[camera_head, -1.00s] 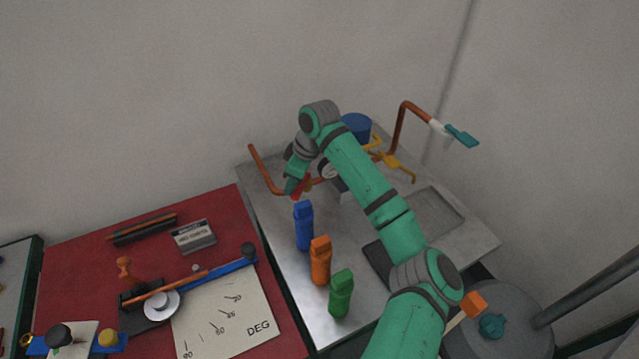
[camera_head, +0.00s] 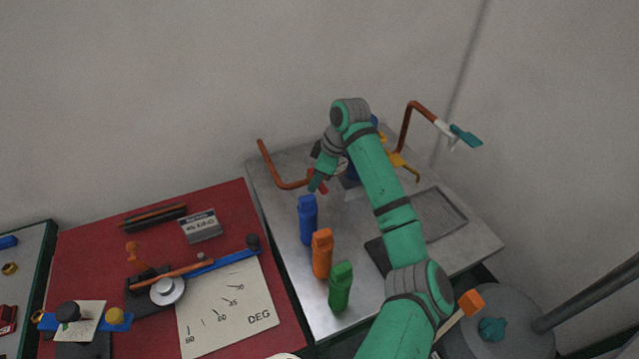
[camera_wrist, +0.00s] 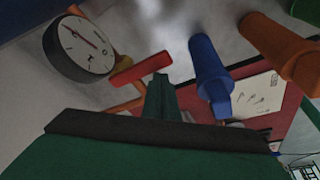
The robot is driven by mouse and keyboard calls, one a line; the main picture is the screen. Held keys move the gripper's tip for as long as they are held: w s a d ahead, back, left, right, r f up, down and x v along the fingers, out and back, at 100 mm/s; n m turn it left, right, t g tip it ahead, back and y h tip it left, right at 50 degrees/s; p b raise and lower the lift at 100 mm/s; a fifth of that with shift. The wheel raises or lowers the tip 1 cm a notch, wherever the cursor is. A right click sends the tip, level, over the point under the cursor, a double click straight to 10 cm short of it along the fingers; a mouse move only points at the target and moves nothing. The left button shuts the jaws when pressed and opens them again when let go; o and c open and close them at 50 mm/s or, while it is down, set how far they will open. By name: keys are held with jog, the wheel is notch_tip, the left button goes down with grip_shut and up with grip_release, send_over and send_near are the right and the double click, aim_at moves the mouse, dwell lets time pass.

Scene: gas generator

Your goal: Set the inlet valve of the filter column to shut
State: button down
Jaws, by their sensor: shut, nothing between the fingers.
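The inlet valve's red lever handle (camera_head: 319,176) sits at the end of the copper pipe on the metal worktop. It also shows in the wrist view (camera_wrist: 141,68), pointing out sideways below the round white gauge (camera_wrist: 82,47). My gripper (camera_head: 315,186) is shut and empty, low beside the red handle. In the wrist view its fingers (camera_wrist: 162,92) end close to the handle's free end; I cannot tell whether they touch.
A blue bottle (camera_head: 307,220), an orange bottle (camera_head: 322,253) and a green bottle (camera_head: 341,287) stand in a row in front of the valve. The copper pipe (camera_head: 270,165) rises to the left. Yellow pipework (camera_head: 403,164) lies right of my arm.

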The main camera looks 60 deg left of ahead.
jog(key=shift+w+d, duration=0.15)
jog(key=shift+w, duration=0.4)
dwell(0.4)
jog(key=shift+w+a+r, duration=0.15)
jog(key=shift+a, duration=0.7)
jog(key=s, duration=0.5)
jog(key=w+a+v, duration=0.1)
jog(key=a+v, duration=0.1)
jog(key=v, duration=0.7)
jog(key=shift+d+r, duration=0.35)
